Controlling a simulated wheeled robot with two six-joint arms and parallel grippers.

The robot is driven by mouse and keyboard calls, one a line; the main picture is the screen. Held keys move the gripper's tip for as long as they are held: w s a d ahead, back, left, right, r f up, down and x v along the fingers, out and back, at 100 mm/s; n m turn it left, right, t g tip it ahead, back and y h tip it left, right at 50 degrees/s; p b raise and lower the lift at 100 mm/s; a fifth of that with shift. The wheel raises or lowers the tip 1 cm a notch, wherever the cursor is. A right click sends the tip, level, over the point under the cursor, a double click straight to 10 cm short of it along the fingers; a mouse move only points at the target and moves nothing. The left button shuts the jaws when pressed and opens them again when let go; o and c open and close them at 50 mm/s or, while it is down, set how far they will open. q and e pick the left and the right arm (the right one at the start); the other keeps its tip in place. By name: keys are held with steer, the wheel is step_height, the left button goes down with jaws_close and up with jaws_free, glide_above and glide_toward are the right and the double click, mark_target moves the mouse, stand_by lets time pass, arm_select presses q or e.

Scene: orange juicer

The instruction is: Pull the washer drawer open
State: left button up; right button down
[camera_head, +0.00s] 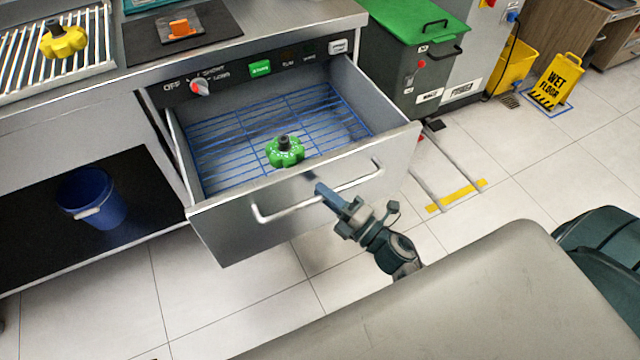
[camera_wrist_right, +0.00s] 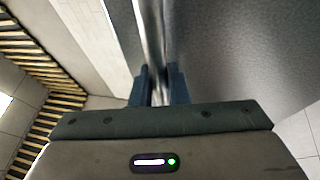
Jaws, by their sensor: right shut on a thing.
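The washer drawer (camera_head: 300,215) stands pulled out from under the counter, with its inside showing. A blue wire rack (camera_head: 225,140) lines its bottom, and a green knobbed part (camera_head: 285,151) with a dark stem sits on the rack. The drawer's pale bar handle (camera_head: 285,214) runs across its front. My right gripper (camera_head: 328,195) is at the middle of the handle. In the right wrist view, the two blue fingers (camera_wrist_right: 159,88) are shut on the handle bar (camera_wrist_right: 155,50), one on each side. My left gripper is not in view.
A control panel with a red-and-white knob (camera_head: 200,87) and a green button (camera_head: 260,68) sits above the drawer. A blue bucket (camera_head: 95,200) stands on the shelf at left. A green-lidded bin (camera_head: 415,50) stands at right. Floor before the drawer is clear.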

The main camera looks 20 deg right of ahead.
steer(key=shift+s, duration=0.2)
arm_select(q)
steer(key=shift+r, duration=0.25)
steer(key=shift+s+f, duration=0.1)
arm_select(e)
steer(key=c, duration=1.4)
jaws_free()
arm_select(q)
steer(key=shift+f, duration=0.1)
arm_select(e)
steer(key=shift+s+f, duration=0.1)
